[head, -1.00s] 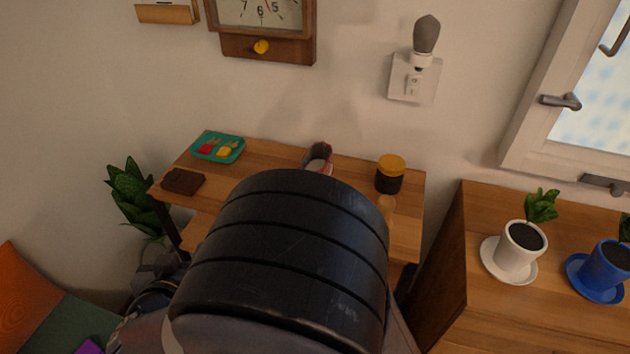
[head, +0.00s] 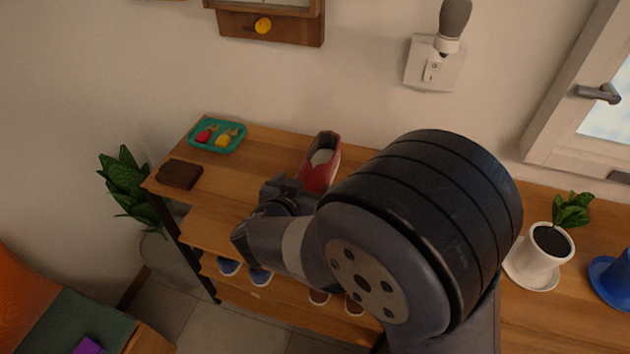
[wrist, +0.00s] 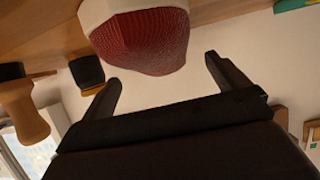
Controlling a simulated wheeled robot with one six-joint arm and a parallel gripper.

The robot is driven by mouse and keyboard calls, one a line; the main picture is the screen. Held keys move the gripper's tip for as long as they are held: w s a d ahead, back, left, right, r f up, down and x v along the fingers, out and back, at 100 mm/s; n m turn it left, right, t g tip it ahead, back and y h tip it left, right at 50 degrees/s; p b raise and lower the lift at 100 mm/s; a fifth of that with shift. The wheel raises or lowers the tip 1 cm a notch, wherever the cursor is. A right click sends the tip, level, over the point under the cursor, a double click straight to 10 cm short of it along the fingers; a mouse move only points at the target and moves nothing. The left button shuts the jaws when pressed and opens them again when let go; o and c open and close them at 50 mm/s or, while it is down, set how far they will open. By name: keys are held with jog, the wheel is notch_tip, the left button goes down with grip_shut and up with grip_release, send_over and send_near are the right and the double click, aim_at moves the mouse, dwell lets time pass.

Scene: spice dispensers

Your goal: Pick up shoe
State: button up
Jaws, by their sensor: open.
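A red shoe (head: 318,172) with a pale inside stands on the top of the wooden shelf, close to the wall. It also shows in the wrist view (wrist: 145,42) at the top middle, with its red textured surface and part of its white sole. My gripper (wrist: 162,70) is open and empty there, its two fingers spread below and to either side of the shoe in the picture, with no clear contact. In the head view my gripper (head: 264,212) is at the front left of the shoe; its fingers are hard to make out.
A teal tray (head: 217,149) with red and yellow items and a brown wallet-like object (head: 180,175) lie at the shelf's left. Blue shoes (head: 229,266) sit lower. A white potted plant (head: 540,258) stands right. A dark jar (wrist: 87,72) shows in the wrist view.

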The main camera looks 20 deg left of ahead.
aim_at(308, 181)
jog(key=x, duration=0.5)
jog(key=shift+w+b, duration=0.15)
jog(key=shift+b, duration=0.2)
jog(key=c, duration=1.2)
